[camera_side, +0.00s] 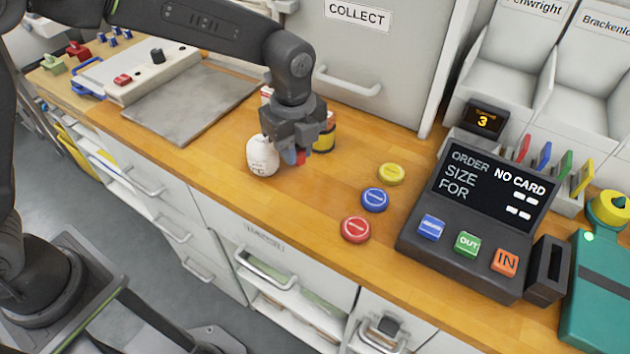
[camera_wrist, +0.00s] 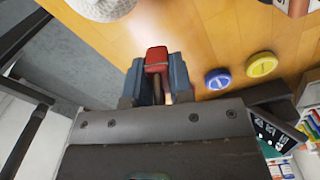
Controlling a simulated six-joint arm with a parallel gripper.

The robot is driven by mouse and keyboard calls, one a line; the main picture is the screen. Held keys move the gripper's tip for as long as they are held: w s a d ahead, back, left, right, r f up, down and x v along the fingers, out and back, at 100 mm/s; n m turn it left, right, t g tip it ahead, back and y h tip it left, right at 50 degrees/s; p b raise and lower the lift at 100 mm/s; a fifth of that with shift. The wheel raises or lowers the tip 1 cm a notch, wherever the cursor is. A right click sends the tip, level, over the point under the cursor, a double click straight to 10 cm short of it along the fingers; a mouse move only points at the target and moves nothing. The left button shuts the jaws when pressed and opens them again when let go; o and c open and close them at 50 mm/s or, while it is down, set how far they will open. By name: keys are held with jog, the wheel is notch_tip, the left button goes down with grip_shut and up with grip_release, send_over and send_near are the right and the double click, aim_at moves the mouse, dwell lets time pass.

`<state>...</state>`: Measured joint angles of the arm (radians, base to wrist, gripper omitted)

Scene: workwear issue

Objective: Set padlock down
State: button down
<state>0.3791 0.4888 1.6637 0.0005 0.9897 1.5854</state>
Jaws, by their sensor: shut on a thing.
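The red padlock (camera_wrist: 157,56) is held between the two fingers of my gripper (camera_wrist: 157,80) in the wrist view. In the side view only a small red part of the padlock (camera_side: 301,158) shows at the fingertips. My gripper (camera_side: 294,155) is shut on it and points down, low at the wooden counter (camera_side: 325,185). I cannot tell whether the padlock touches the counter.
A white rounded item (camera_side: 262,157) stands close left of my gripper, and a yellow-and-black can (camera_side: 325,138) is close behind. Yellow (camera_side: 390,174), blue (camera_side: 374,200) and red (camera_side: 355,229) discs lie to the right, before a dark order panel (camera_side: 480,210). Counter between is bare.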

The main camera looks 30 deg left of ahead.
aim_at(315, 193)
jog(key=d, duration=0.1)
jog(key=d+f, duration=0.2)
jog(key=d, duration=0.1)
jog(key=shift+f, duration=2.2)
jog(key=shift+f, duration=0.1)
jog(key=c, duration=1)
grip_release()
jog(key=shift+f, duration=0.1)
